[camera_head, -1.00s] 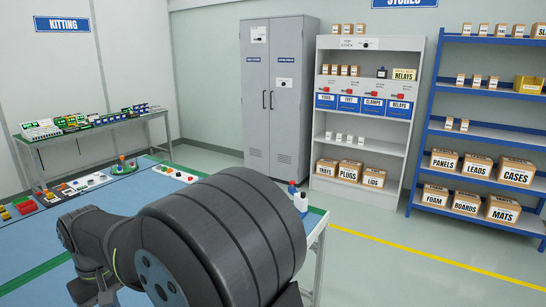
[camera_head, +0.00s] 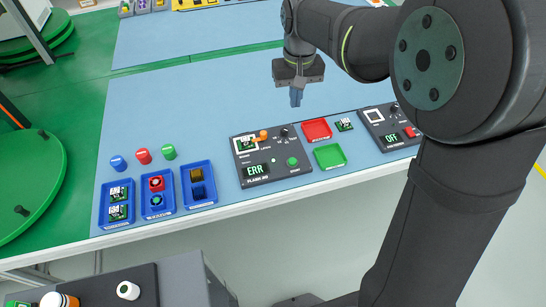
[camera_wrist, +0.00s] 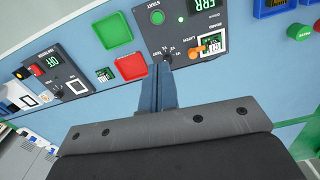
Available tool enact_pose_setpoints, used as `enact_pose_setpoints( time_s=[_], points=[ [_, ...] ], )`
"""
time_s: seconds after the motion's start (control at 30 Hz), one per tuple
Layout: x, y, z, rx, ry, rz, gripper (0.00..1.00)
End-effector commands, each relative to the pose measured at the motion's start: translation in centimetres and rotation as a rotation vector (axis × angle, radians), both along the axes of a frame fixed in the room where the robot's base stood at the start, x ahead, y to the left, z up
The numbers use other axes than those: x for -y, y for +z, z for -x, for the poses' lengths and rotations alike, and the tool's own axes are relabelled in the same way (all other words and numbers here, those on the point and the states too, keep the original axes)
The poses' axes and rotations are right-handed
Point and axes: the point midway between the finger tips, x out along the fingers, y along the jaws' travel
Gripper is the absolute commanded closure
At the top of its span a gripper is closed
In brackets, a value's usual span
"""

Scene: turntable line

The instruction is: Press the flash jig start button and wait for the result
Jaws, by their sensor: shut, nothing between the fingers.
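The flash jig (camera_head: 240,180) is a dark panel on the blue bench, with a lit display (camera_head: 257,170) reading ERR. Its green start button (camera_head: 292,161) is at the lower right and also shows in the wrist view (camera_wrist: 157,17). A green board (camera_head: 245,143) sits in its white-framed nest, with an orange lever (camera_head: 262,135) beside it. My gripper (camera_head: 297,103) is shut and empty above the bench, behind the jig in the head view. In the wrist view its fingertips (camera_wrist: 162,62) appear near the jig's knob, apart from the button.
A red tray (camera_head: 316,129) and green tray (camera_head: 329,156) lie right of the jig, with a small board (camera_head: 344,124) nearby. A second panel (camera_head: 390,136) reads OFF. Blue bins (camera_head: 158,208) and coloured buttons (camera_head: 143,156) stand left.

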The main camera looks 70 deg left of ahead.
Motion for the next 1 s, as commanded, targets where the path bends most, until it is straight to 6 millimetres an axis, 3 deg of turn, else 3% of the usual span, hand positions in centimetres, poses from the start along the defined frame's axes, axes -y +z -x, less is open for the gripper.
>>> enact_pose_setpoints(
  time_s=[0.73, 0.87, 1.0],
  points=[
    [0.0, 0.0, 0.0, 0.000, 0.000, 0.000, 1.00],
    [-0.7, 0.1, 0.4, 0.000, 0.006, -0.003, 0.76],
    [-4.1, 0.9, 2.8, 0.002, 0.034, -0.015, 0.49]
  ],
)
